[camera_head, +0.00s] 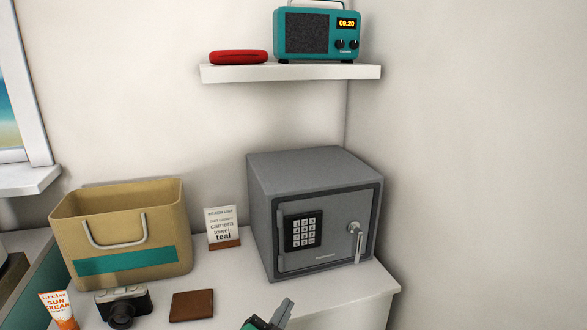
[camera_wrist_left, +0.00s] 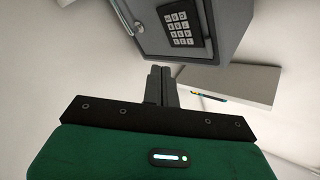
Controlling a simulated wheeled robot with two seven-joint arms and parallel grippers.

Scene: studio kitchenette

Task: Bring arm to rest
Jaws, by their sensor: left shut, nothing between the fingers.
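My left gripper (camera_head: 284,312) shows at the bottom of the head view, low in front of the counter and the safe. It is shut and empty. In the left wrist view its fingers (camera_wrist_left: 161,76) are together, with the safe beyond them. My right gripper is not in either view.
A grey safe (camera_head: 315,167), its door closed, stands on the white counter (camera_head: 345,290). To its left are a card (camera_head: 222,222), a tan bag (camera_head: 125,220), a brown wallet (camera_head: 191,305), a camera (camera_head: 122,306) and sun cream (camera_head: 60,309). A shelf (camera_head: 290,73) holds a teal radio (camera_head: 300,32) and red case (camera_head: 239,57).

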